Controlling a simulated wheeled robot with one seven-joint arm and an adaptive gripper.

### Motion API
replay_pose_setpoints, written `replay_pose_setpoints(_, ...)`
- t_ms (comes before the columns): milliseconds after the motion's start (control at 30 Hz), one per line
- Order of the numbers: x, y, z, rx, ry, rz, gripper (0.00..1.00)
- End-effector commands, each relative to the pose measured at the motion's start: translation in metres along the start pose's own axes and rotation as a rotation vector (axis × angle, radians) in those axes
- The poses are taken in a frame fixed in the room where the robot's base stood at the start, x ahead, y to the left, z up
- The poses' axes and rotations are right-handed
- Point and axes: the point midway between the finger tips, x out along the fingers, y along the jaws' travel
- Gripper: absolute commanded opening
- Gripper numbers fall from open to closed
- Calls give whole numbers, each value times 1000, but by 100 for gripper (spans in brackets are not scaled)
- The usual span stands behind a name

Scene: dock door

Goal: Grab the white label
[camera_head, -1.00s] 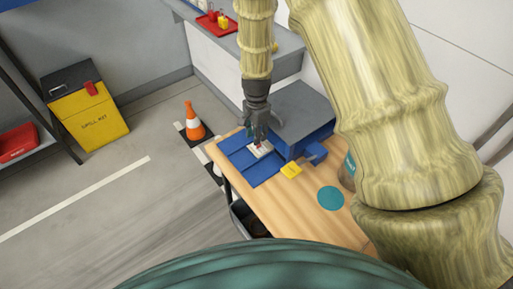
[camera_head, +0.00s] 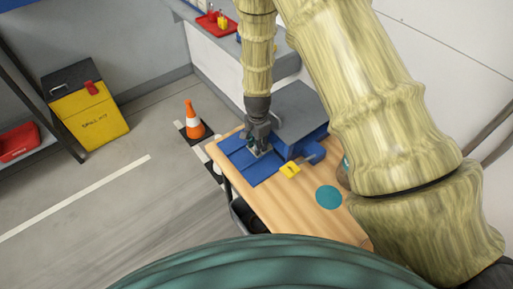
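My gripper (camera_head: 257,142) points down over the blue divided tray (camera_head: 238,158) on the wooden table. The white label (camera_head: 259,152) lies in the tray right at my fingertips, and only a small pale part of it shows. The fingers hide the rest. I cannot tell whether the fingers touch the label or whether they are open or shut.
A grey-topped blue box (camera_head: 300,108) stands just right of my gripper. A yellow label (camera_head: 290,170), a small blue block (camera_head: 314,152) and a teal disc (camera_head: 329,197) are on the wooden table (camera_head: 285,210). An orange cone (camera_head: 194,120) stands on the floor beyond.

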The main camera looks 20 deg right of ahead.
Motion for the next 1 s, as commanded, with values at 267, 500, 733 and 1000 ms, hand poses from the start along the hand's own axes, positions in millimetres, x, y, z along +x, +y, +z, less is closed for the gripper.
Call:
replay_pose_setpoints(267, 0, 0, 0, -1, 0, 0, 0)
replay_pose_setpoints(500, 0, 0, 0, -1, 0, 0, 0)
replay_pose_setpoints(733, -3, 0, 0, -1, 0, 0, 0)
replay_pose_setpoints(1000, -28, -1, 0, -1, 1, 0, 0)
